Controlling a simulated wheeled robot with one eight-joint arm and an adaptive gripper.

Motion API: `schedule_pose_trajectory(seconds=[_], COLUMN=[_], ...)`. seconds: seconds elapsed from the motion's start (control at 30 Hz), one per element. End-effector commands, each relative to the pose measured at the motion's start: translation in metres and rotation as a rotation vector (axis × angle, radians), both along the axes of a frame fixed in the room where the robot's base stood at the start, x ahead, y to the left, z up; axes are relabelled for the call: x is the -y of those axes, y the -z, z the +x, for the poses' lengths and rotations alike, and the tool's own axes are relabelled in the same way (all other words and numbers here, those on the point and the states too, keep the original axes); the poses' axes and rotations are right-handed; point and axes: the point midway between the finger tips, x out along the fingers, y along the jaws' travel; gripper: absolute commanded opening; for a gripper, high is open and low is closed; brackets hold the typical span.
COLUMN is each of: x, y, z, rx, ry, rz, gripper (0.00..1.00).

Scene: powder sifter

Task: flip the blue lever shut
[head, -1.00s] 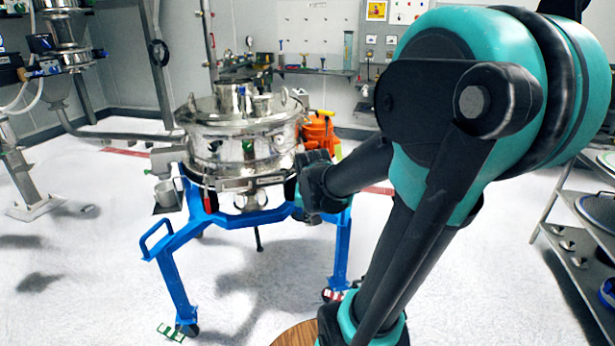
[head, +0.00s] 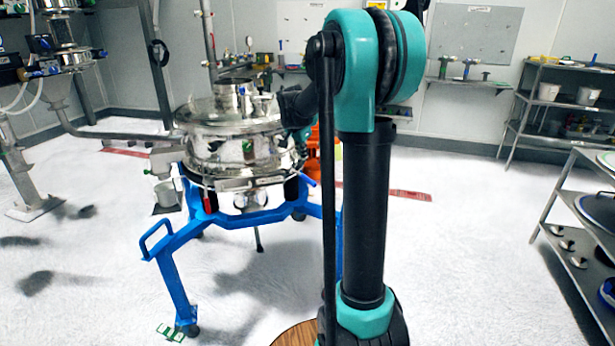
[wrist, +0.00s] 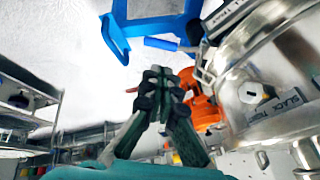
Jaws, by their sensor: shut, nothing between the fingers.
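The blue lever (wrist: 161,44) shows in the wrist view as a short blue bar beside the sifter's metal body, just past my fingertips. It looks roughly level across the picture. My gripper (wrist: 162,82) is shut and empty, its dark fingers below the lever in the picture with a gap between them. I cannot tell the gap in depth. The steel sifter (wrist: 270,80) fills the right of the wrist view and stands in the head view (head: 225,150). In the head view my arm hides the gripper, and I cannot make out the lever.
The sifter rests on a blue wheeled frame (head: 178,285), also at the top of the wrist view (wrist: 155,28). An orange part (wrist: 205,112) sits close to my fingers' right. Racks (head: 575,215) stand at the right. Open floor lies around the frame.

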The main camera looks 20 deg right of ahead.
Motion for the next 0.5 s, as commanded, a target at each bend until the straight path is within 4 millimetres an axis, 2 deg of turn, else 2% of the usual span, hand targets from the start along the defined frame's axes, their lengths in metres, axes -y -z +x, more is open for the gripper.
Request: schedule_pose_trajectory(seconds=[0.27, 0.5], x=[0.002, 0.011], y=[0.006, 0.04], z=[0.003, 0.018], rx=[0.0, 0.0], ry=[-0.001, -0.001], rz=[0.0, 0.0], gripper=[0.0, 0.0])
